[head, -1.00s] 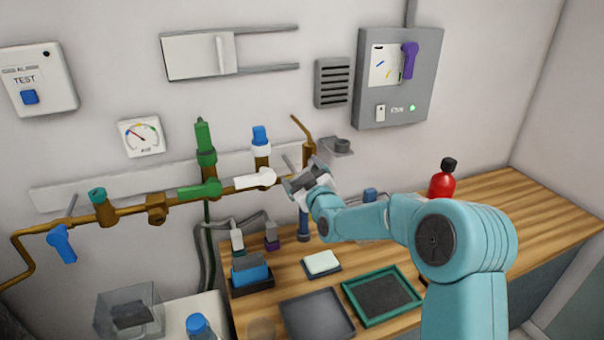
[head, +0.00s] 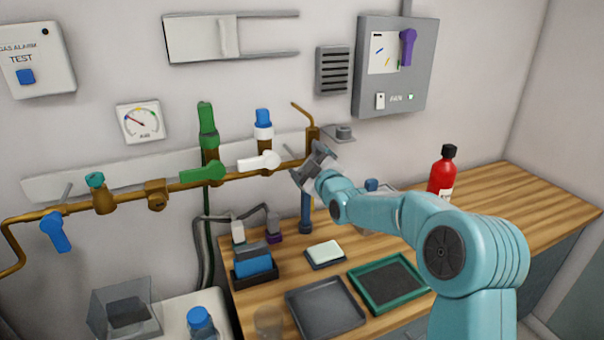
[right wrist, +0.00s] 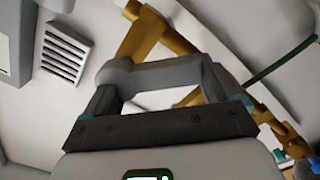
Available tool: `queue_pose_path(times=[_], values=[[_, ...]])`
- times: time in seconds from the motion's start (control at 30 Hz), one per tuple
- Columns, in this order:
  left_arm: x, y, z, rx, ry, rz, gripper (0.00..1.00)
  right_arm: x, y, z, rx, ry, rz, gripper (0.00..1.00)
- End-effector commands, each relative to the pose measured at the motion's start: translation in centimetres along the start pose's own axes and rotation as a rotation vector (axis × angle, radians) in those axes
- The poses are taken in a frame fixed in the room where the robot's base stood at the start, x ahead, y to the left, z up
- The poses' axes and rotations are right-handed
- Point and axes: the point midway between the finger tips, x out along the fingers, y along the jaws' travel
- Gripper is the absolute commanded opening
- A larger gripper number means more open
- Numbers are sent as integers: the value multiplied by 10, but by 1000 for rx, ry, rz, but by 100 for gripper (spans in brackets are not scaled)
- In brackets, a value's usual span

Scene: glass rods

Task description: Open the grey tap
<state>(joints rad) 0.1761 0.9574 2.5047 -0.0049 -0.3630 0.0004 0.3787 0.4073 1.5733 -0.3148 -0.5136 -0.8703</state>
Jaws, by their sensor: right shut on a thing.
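The grey tap's handle (right wrist: 165,73) is a plain grey bar in the right wrist view. It lies across between the fingers of my right gripper (right wrist: 160,85), which is shut on it. In the head view my right gripper (head: 312,166) is at the right end of the brass pipe (head: 135,198), just below the upright brass outlet (head: 311,131). The gripper hides most of the grey tap there, so its angle to the pipe is hard to read. My left gripper is not in view.
White (head: 260,161), green (head: 203,172) and blue (head: 56,232) tap handles sit left along the pipe. A red bottle (head: 440,178) stands on the wooden bench at right. Below the arm lie a green-rimmed tray (head: 354,286) and a dark tray (head: 322,325).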

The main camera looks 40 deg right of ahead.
Motion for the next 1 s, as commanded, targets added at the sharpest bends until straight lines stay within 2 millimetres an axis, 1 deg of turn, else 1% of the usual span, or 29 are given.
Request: queue_pose_path(times=[0.03, 0.1, 0.4, 0.7, 1.0], values=[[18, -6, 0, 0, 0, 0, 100, 0, -7, 8, -44, 4, 1, 35], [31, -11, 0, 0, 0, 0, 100, 0, -6, 12, -113, 5, 1, 35], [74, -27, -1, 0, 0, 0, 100, 1, -4, 23, -393, 4, 0, 35], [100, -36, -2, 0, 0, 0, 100, 1, -2, 27, -616, 4, -1, 35], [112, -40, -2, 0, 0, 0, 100, 1, -1, 26, -738, 3, -1, 35]])
